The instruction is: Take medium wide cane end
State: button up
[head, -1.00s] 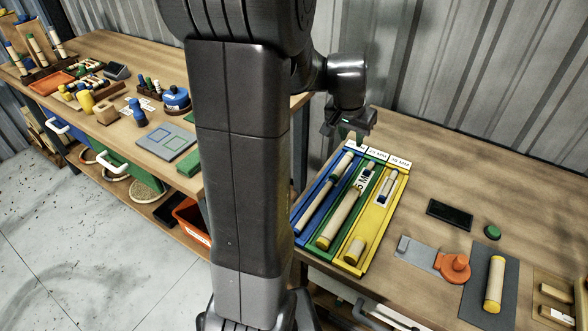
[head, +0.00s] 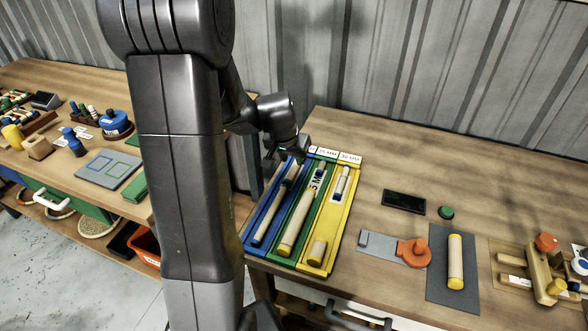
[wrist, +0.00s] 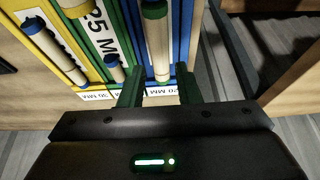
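A rack with blue, green and yellow channels (head: 338,232) lies on the right bench, its labels at the far end. In the blue channel lies a slim cane (head: 268,215) with a dark green band; it also shows in the wrist view (wrist: 159,50). The green channel holds a thicker cane (head: 296,225) with a yellowish end and a 25 MM label. The yellow channel holds a short thick piece (head: 317,251) and a slim blue-ended one (head: 341,183). My gripper (wrist: 159,88) is open, its green fingertips either side of the blue-channel cane's end, near the 20 MM label. Contact cannot be told.
A black slab (head: 404,203), a green knob (head: 446,212), an orange fixture (head: 412,251) and a cane on a grey mat (head: 455,262) lie right of the rack. A wooden jig (head: 541,272) stands farther right. The left bench (head: 97,143) holds many small items.

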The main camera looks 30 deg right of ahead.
aim_at(294, 166)
jog(key=x, duration=0.4)
jog(key=shift+f+p, duration=0.3)
jog(key=shift+f, duration=0.15)
jog(key=c, duration=0.6)
